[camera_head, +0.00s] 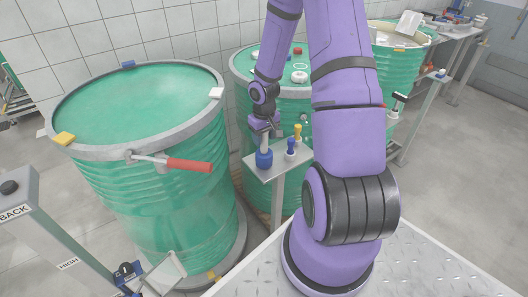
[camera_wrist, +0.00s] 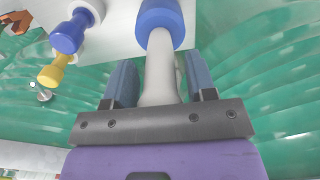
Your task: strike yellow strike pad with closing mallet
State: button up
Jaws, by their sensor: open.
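The yellow strike pad (camera_head: 64,139) sits on the grey rim at the front left of the large green drum (camera_head: 150,190). The closing mallet appears to be the tool with a blue head (camera_head: 264,158) and pale grey handle, standing head down on a small grey shelf (camera_head: 278,163). My gripper (camera_head: 264,126) is over the shelf, around the upper handle. In the wrist view the pale handle (camera_wrist: 160,65) lies between two open blue-grey fingers, with gaps beside it. The blue head rests beyond the fingertips. The yellow pad is outside the wrist view.
A blue pad (camera_head: 128,65) and a white pad (camera_head: 216,93) also sit on the drum rim. A red-handled lever (camera_head: 188,165) juts from its front. Smaller blue (camera_head: 291,148) and yellow (camera_head: 297,132) pieces stand beside the mallet. More green drums stand behind.

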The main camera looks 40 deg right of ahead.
jog(key=c, duration=0.9)
jog(key=shift+r, duration=4)
